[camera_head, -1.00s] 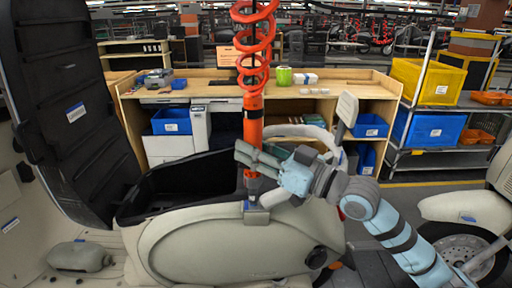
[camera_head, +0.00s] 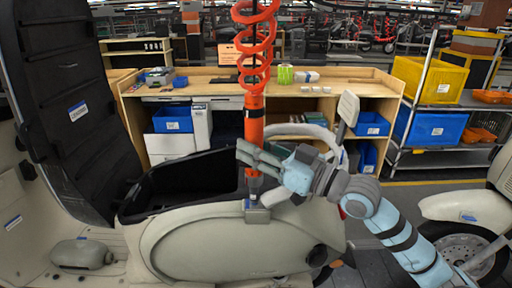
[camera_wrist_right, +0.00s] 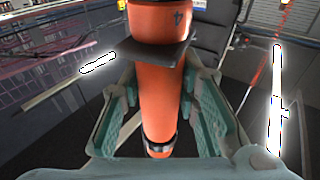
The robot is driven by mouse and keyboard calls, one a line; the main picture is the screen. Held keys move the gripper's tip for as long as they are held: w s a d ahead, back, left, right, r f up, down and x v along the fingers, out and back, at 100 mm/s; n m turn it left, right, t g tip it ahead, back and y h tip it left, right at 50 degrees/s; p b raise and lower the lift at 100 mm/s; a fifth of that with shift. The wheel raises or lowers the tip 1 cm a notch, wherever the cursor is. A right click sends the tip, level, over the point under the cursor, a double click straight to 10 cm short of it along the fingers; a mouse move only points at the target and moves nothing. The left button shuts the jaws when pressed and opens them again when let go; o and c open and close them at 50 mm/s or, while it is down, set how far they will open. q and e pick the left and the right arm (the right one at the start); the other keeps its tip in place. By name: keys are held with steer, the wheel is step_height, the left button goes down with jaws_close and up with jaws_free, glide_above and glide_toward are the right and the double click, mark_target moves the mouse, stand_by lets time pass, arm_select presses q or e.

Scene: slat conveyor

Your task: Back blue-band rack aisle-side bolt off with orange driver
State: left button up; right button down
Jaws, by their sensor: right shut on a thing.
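The orange driver (camera_head: 254,128) hangs upright from a coiled red-orange hose. My right gripper (camera_head: 246,160) is shut around the lower part of its body. The driver's grey lower end points down at a small grey bracket (camera_head: 258,214) on the scooter's near rim, with a blue mark beside it. The tip looks on or just above the bracket; I cannot tell if it touches a bolt. In the right wrist view the driver (camera_wrist_right: 160,95) stands between the two green-grey fingers, with a dark collar above them. No bolt head is clearly visible. My left gripper is out of view.
The pale scooter body (camera_head: 220,245) has an open black bin (camera_head: 150,205) and a raised black seat (camera_head: 65,110). A curved pale rail (camera_head: 310,131) lies behind my right gripper. A wooden workbench (camera_head: 340,80) and a shelf with yellow (camera_head: 430,80) and blue bins stand behind.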

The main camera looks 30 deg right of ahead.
mark_target(262, 121)
steer(key=shift+r, duration=0.15)
steer(key=shift+r+p, duration=0.45)
steer(key=shift+p, duration=0.15)
step_height(262, 121, up, 3)
steer(key=p, duration=0.3)
steer(key=shift+r, duration=0.1)
steer(key=shift+r+p, duration=0.65)
steer(key=shift+r, duration=0.55)
steer(key=shift+f, duration=0.1)
